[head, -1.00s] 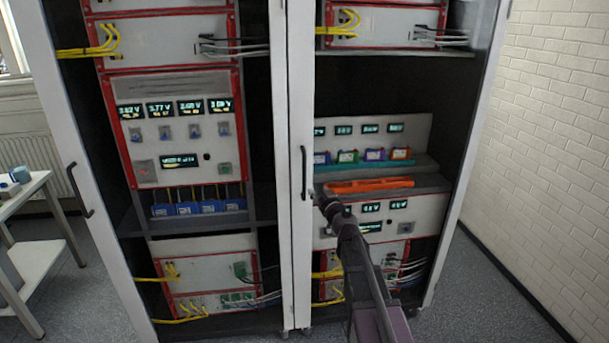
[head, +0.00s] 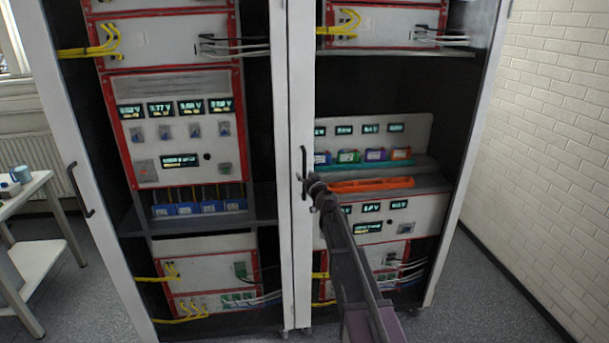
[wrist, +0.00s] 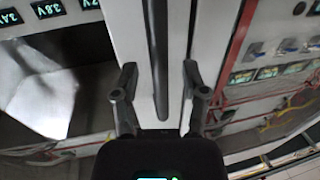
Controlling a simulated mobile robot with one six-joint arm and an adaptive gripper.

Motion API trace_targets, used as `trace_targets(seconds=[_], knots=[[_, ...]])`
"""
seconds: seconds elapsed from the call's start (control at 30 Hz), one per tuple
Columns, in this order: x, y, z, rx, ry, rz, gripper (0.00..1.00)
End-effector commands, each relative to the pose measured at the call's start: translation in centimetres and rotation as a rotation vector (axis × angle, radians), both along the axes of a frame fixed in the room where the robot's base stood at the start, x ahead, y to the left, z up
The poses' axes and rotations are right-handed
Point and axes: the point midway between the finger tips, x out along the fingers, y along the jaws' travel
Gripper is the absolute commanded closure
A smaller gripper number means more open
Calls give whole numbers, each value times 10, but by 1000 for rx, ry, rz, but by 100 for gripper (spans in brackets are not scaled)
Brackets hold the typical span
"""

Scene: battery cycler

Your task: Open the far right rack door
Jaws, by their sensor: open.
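The right rack door (head: 294,240) is shut, and its pale frame stands upright in front of the right rack. Its black vertical bar handle (head: 304,160) is on the left edge of the door. In the wrist view the handle (wrist: 161,100) runs down between my two fingers. My gripper (head: 311,186) is at the lower part of the handle in the head view. In the wrist view my gripper (wrist: 159,72) is open, with a finger on each side of the bar and gaps between. My arm hides part of the lower right rack.
The left rack stands directly beside, with its own black handle (head: 80,190) at its left edge. A white table (head: 35,250) stands at far left. A white brick wall (head: 555,130) is at right, with bare floor in front of it.

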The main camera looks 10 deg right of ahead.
Motion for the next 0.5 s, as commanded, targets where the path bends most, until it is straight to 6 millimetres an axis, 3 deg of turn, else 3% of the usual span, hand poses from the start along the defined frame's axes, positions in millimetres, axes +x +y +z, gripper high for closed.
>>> trace_targets(seconds=[0.17, 0.5], knots=[[11, 2, 0, 0, 0, -1, 43], [12, 2, 0, 0, 0, -1, 43]])
